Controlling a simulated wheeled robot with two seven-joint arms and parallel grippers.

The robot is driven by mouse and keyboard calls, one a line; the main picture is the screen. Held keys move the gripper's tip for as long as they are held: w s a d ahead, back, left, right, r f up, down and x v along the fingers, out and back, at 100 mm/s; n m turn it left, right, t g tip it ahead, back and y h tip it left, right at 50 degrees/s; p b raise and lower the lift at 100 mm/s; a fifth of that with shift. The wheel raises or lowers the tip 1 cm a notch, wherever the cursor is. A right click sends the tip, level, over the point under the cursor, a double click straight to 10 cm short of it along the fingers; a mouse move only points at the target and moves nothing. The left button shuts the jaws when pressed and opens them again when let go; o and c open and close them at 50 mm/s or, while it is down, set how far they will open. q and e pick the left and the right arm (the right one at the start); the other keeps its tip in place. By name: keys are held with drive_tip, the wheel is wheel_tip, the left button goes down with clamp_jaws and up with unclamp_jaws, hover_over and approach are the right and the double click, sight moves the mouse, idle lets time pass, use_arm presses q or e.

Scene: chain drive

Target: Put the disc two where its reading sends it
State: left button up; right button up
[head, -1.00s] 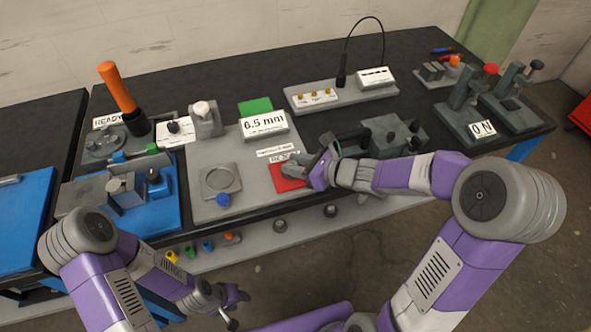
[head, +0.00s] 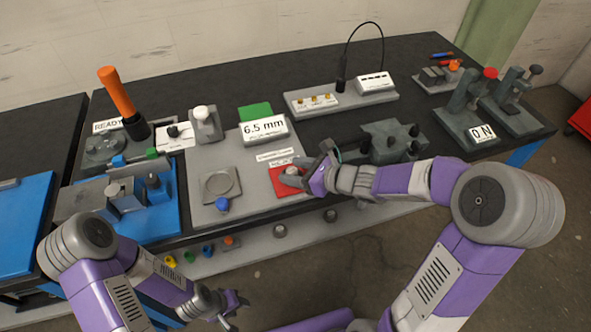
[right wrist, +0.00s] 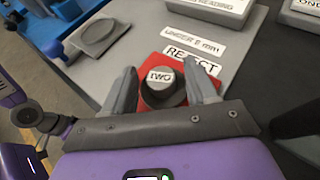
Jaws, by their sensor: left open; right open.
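Disc two (right wrist: 162,86), a dark round disc with a white top marked TWO, sits on the red REJECT pad (right wrist: 146,62). In the head view, the red pad (head: 283,188) is partly covered by my right gripper (head: 291,174), and the disc shows only as a small grey shape there. In the right wrist view my right gripper (right wrist: 160,88) is open, with one finger on each side of the disc; I cannot tell whether they touch it. My left gripper (head: 236,305) is open and empty, low in front of the bench. The gauge display (head: 265,128) reads 6.5 mm.
A round recess plate (head: 220,185) with a blue knob lies left of the red pad. A green pad (head: 255,110) is behind the display. A dark grey fixture (head: 392,140) stands right of my right gripper. A blue-based fixture (head: 150,190) stands at the left.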

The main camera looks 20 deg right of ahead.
drive_tip(key=p+v, duration=0.4)
drive_tip(key=v, duration=0.8)
